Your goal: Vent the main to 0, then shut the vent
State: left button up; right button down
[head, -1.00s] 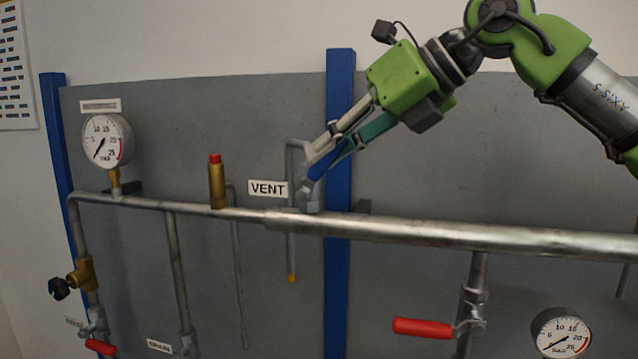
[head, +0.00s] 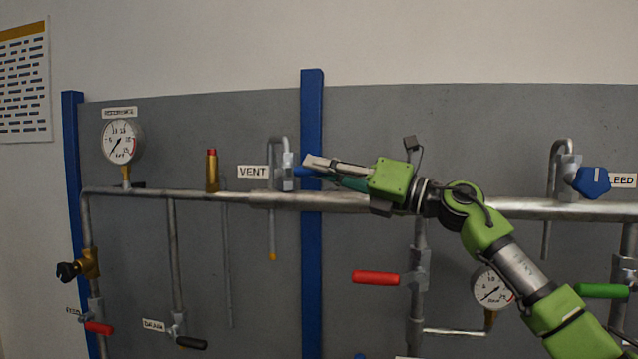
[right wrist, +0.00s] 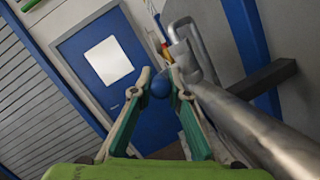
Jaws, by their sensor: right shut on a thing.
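The vent valve (head: 288,172) stands on the main pipe (head: 400,206), right of the VENT label (head: 252,172). Its blue handle (head: 301,172) points right, roughly level along the pipe. My right gripper (head: 314,168) is shut on this handle, reaching in from the right. In the right wrist view the blue handle (right wrist: 160,85) sits between the two fingertips (right wrist: 161,82). The gauge (head: 122,141) at the upper left has its needle toward the lower left, near the low end; the exact reading is too small to tell. My left gripper is not in view.
A red-handled valve (head: 376,278) and a second gauge (head: 492,288) are below the pipe, close to my right arm. A blue-handled valve (head: 590,182) stands at the far right. A blue post (head: 312,110) runs behind the gripper. A brass fitting (head: 212,172) stands left.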

jog(key=shift+f+y+b, duration=0.4)
jog(key=shift+f+b, duration=0.25)
jog(key=shift+f, duration=0.05)
jog(key=shift+t, duration=0.3)
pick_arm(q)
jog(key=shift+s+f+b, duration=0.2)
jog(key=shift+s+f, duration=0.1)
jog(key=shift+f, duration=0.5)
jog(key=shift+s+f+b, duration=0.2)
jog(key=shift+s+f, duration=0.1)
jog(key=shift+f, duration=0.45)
pick_arm(e)
jog(key=c, duration=1.9)
grip_release()
